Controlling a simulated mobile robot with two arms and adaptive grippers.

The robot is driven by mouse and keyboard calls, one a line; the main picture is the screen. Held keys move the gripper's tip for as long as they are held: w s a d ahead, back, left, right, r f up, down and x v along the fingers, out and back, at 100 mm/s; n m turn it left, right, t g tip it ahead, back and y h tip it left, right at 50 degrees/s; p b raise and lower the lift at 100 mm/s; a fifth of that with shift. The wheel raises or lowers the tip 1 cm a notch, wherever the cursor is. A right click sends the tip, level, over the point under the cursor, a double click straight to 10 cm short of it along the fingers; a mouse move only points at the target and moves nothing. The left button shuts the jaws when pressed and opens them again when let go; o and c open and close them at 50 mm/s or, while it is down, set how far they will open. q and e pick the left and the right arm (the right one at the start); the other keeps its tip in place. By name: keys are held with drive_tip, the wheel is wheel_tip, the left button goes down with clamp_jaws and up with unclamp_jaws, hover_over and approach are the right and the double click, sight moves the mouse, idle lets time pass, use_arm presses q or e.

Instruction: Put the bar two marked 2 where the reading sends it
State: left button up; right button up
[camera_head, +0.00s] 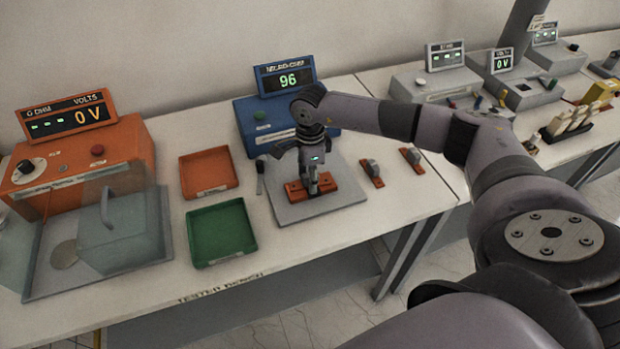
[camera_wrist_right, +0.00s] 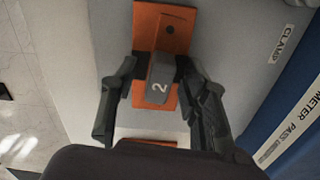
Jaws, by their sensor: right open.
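The bar marked 2 (camera_wrist_right: 160,84) has an orange base with a grey raised grip, and its 2 shows in the right wrist view. It lies on the grey clamp plate (camera_head: 343,199) in front of the blue meter (camera_head: 246,122), which reads 96. My right gripper (camera_head: 314,190) is over the bar, with its open fingers on both sides of the grey grip. It also shows in the right wrist view (camera_wrist_right: 160,95). I cannot tell whether the fingers touch the grip. Two similar bars (camera_head: 371,173) (camera_head: 412,160) lie to the right. My left gripper is not in view.
A red tray (camera_head: 207,188) and a green tray (camera_head: 250,250) stand left of the plate, both empty. More grey instruments (camera_head: 430,85) stand on the right bench.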

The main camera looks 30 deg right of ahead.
drive_tip(key=shift+c, duration=0.2)
clamp_jaws()
idle(0.4)
